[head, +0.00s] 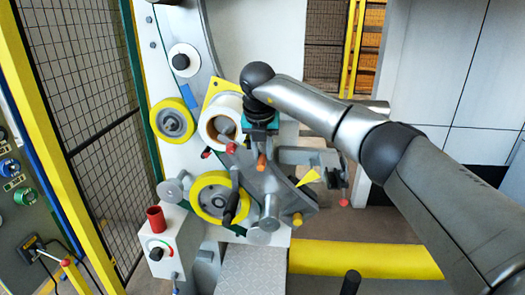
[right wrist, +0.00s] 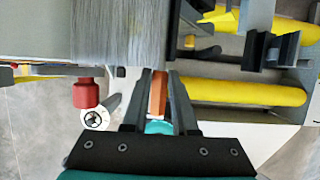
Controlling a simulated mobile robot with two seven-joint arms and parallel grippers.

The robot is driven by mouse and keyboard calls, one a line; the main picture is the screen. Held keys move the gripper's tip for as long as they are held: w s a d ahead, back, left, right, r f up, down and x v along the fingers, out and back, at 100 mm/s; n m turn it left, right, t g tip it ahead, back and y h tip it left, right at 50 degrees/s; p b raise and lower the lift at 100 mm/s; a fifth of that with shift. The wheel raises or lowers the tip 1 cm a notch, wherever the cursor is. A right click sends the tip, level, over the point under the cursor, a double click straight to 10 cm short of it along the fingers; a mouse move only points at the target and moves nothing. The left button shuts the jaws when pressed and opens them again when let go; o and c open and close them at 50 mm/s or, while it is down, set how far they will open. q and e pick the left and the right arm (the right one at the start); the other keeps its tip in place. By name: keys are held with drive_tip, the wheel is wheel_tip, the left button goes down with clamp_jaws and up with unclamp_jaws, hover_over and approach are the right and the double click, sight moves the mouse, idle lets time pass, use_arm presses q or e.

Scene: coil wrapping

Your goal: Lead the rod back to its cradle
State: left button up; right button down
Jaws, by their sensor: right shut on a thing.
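My right gripper (right wrist: 158,78) is shut on an orange piece (right wrist: 158,98), which looks like the grip of the rod. In the head view the orange piece (head: 262,161) shows just below my right gripper (head: 260,143), whose fingers are mostly hidden by the wrist. The rest of the rod cannot be made out. A dark notched bracket (right wrist: 284,52), possibly the cradle, stands to the right of the gripper and apart from it in the right wrist view. My left gripper is not in view.
The wrapping machine has yellow rollers (head: 172,121), a white roll (head: 221,120) and a yellow pointer (head: 308,177) close to the gripper. A red cylinder (right wrist: 86,94) is left of the fingers. A control box (head: 165,243) stands at lower left; mesh fencing (head: 80,85) is further left.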

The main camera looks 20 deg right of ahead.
drive_tip(key=shift+r, duration=0.1)
drive_tip(key=c, duration=0.6)
unclamp_jaws()
